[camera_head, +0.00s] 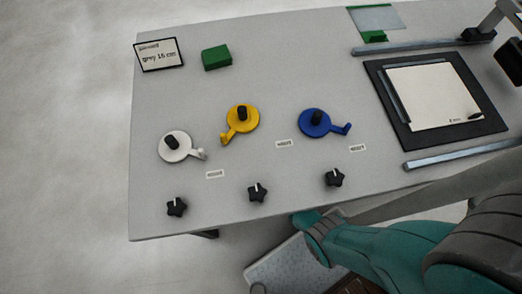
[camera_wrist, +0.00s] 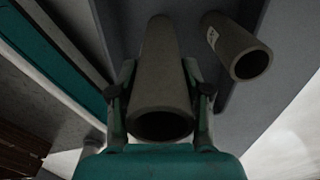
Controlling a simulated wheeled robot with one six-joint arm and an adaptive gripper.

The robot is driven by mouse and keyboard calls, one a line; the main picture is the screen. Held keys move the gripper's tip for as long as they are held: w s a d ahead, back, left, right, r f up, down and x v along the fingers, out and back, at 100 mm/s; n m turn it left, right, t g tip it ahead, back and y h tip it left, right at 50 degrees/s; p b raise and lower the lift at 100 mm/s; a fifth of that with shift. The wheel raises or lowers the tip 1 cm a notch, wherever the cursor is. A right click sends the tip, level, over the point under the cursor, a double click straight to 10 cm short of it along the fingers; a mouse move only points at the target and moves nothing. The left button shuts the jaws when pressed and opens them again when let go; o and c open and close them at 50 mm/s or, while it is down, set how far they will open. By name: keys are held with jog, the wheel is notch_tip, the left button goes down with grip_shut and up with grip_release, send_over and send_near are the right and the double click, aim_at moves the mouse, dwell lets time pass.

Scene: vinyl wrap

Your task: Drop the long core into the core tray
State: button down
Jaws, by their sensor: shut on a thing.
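My gripper (camera_wrist: 160,92) is shut around a grey-brown hollow core (camera_wrist: 160,60) in the wrist view. The core's open end faces the camera, and its far end runs away past the fingertips. A second hollow core (camera_wrist: 237,47), with a small white label, lies to the right of the held one, apart from it and at a slant. Both are over or on a grey surface (camera_wrist: 209,112); I cannot tell whether this is the core tray, or whether the held core touches it. The head view does not show my gripper or the cores.
The grey table (camera_head: 270,90) carries white (camera_head: 174,150), yellow (camera_head: 235,127) and blue (camera_head: 310,126) cranked discs, black knobs, a green block (camera_head: 216,57) and a sign (camera_head: 159,54). A dark mat (camera_head: 400,112) lies right. A speckled surface (camera_head: 284,268) shows below the front edge.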

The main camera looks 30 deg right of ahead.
jog(key=shift+f, duration=0.6)
jog(key=c, duration=0.5)
grip_release()
notch_tip(320, 180, up, 13)
jog(key=shift+s+r, duration=0.1)
jog(key=shift+s, duration=0.05)
dwell(0.7)
